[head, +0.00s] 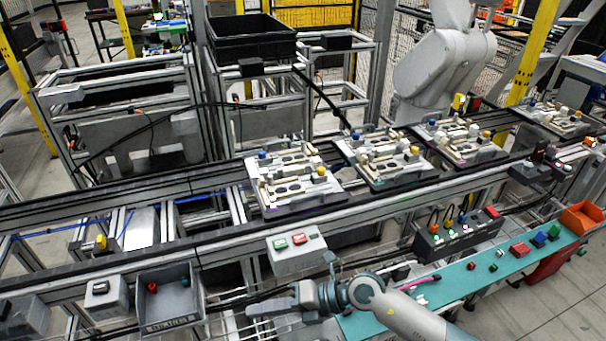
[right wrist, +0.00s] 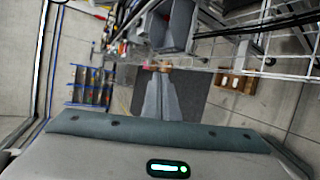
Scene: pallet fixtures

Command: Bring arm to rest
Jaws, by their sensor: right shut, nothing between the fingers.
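My right arm (head: 405,318) comes in from the lower right of the head view. Its right gripper (head: 252,311) points left, in front of the conveyor and just right of the grey bin. It is shut and holds nothing. In the right wrist view the shut fingers (right wrist: 159,92) stretch away over a dark mat and grey floor. My left arm and left gripper do not show.
A conveyor carries several pallet fixtures (head: 291,181). In front are a grey bin (head: 171,322) with small parts, a button box (head: 297,258), and a teal shelf (head: 455,281) with small blocks. An orange bin (head: 582,218) stands at the right. A black crate (head: 250,38) is behind.

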